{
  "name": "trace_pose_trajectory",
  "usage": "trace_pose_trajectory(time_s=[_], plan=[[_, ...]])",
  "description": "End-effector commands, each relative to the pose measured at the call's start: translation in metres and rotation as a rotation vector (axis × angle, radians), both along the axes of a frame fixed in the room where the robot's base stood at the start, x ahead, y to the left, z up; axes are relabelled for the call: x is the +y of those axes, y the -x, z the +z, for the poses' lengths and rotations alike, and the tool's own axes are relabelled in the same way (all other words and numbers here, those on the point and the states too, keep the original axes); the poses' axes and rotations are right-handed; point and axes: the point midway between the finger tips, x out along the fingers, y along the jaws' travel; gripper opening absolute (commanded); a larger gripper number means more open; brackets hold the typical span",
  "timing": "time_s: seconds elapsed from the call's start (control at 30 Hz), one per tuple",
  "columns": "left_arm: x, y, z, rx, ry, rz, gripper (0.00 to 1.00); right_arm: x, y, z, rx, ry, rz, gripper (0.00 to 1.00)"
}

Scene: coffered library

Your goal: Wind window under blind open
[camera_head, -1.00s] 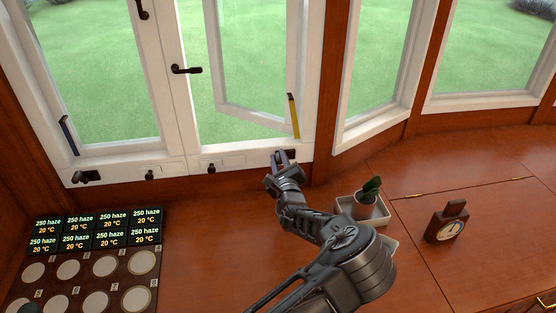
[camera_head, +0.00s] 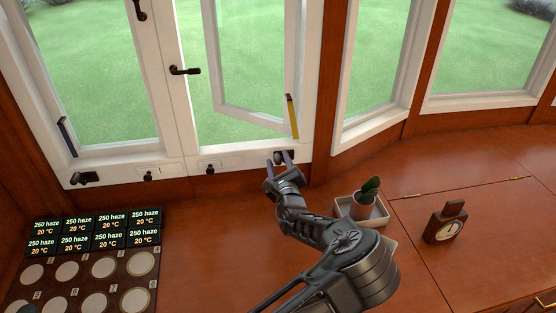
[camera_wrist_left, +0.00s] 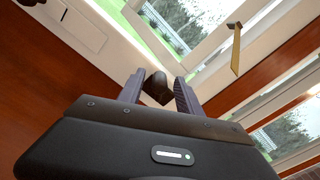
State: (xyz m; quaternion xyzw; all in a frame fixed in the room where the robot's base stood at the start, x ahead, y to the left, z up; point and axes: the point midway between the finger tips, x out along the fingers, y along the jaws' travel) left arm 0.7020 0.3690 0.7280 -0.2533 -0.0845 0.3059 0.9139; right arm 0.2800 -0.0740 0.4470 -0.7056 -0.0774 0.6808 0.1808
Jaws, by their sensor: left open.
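The right casement window (camera_head: 250,55) stands open outward in its white frame. A dark winder (camera_head: 281,157) sits on the sill below it at the right end. My left gripper (camera_head: 279,160) is at this winder with its jaws open. In the left wrist view, the dark winder knob (camera_wrist_left: 157,87) lies between the two spread fingers (camera_wrist_left: 158,90), with gaps beside it. A yellow strip (camera_head: 293,116) stands at the window's lower right corner, and it also shows in the left wrist view (camera_wrist_left: 236,50). My right gripper is not in view. No blind shows in these frames.
A potted plant (camera_head: 367,198) in a white tray (camera_head: 344,213) stands right of my arm. A small wooden clock (camera_head: 446,222) is further right. Dark displays (camera_head: 97,230) and a board with round discs (camera_head: 85,284) lie at left. Another winder (camera_head: 84,178) is on the left sill.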

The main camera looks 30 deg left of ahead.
Motion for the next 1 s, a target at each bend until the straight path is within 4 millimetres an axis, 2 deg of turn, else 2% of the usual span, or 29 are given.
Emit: trace_pose_trajectory(time_s=[0.4,1.0], plan=[[-0.038,0.049,0.000,0.000,0.000,-0.002,0.42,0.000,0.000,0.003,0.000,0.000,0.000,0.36],[-0.040,0.053,0.002,0.000,0.000,-0.001,0.42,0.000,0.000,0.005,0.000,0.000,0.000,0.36]])
